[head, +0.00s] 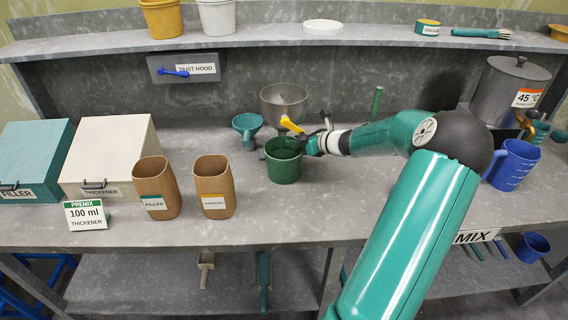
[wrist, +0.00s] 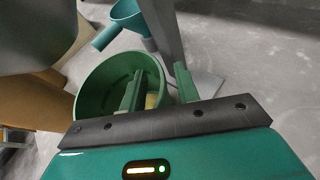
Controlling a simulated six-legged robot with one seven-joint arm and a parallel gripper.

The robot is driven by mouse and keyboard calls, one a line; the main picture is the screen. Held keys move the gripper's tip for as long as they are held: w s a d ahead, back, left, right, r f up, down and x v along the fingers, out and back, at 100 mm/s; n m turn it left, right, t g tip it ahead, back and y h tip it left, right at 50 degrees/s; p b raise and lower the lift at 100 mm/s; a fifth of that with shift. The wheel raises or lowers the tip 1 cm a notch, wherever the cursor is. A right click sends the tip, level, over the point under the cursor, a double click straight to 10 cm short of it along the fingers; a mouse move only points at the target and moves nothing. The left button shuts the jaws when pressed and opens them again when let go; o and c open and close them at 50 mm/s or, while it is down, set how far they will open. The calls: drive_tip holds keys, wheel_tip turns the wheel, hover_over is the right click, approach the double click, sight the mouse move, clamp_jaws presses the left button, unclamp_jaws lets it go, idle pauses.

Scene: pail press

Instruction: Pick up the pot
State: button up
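The green pot (head: 283,168) stands upright on the counter in the middle of the head view. In the wrist view the pot (wrist: 92,92) is open at the top, and my gripper hides its near side. My gripper (head: 303,145) is at the pot's right rim. In the wrist view my gripper (wrist: 158,75) has its fingers apart, the left one over the pot's opening and the right one outside the wall. The rim passes between them, with a gap showing. Something pale yellow shows beside the left finger; I cannot tell what it is.
A teal funnel (head: 247,124) and a metal bowl (head: 284,101) stand close behind the pot. A yellow lever (head: 291,124) is just above it. Two brown containers (head: 212,188) (head: 157,189) stand to the left. A blue jug (head: 514,166) is at the right.

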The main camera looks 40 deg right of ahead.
clamp_jaws()
drive_tip(key=shift+f, duration=0.1)
idle(0.4)
